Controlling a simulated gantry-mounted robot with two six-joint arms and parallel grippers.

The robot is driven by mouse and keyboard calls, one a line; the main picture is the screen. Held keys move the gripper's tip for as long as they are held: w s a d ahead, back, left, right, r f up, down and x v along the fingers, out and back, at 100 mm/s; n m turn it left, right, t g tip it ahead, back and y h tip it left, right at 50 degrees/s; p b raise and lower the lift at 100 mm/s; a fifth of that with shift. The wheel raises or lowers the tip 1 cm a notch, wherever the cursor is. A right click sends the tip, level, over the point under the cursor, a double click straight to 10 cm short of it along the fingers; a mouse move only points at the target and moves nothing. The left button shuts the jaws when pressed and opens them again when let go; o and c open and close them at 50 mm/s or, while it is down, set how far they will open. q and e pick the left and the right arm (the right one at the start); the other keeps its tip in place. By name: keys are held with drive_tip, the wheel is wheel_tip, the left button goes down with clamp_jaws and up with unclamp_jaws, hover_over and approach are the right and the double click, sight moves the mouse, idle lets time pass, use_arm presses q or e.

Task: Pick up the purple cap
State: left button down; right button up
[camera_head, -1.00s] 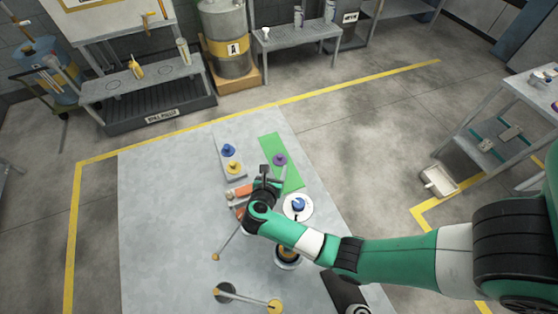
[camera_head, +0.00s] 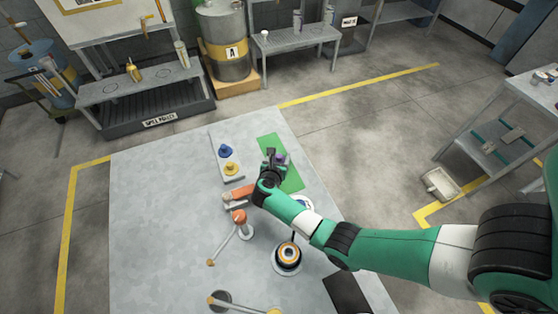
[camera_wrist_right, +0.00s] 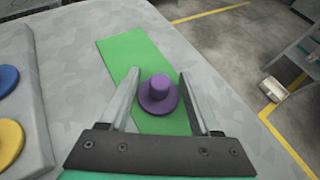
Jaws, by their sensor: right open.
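The purple cap (camera_wrist_right: 158,95) sits upright on the green mat (camera_wrist_right: 125,48) in the right wrist view. It has a round knob on a wider flange. My right gripper (camera_wrist_right: 158,85) is open, with one finger on each side of the cap and no clear contact with it. In the head view the cap (camera_head: 280,158) is partly hidden by my right gripper (camera_head: 275,156), which is over the green mat (camera_head: 292,183). My left gripper is not in view.
A pale tray (camera_head: 221,145) with a blue cap (camera_head: 225,150) and a yellow cap (camera_head: 231,168) lies left of the mat. A dark ringed reel (camera_head: 288,256), an orange-topped lever (camera_head: 238,217) and a black mat (camera_head: 346,294) are nearer. The table's left side is clear.

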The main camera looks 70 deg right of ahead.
clamp_jaws()
idle(0.3)
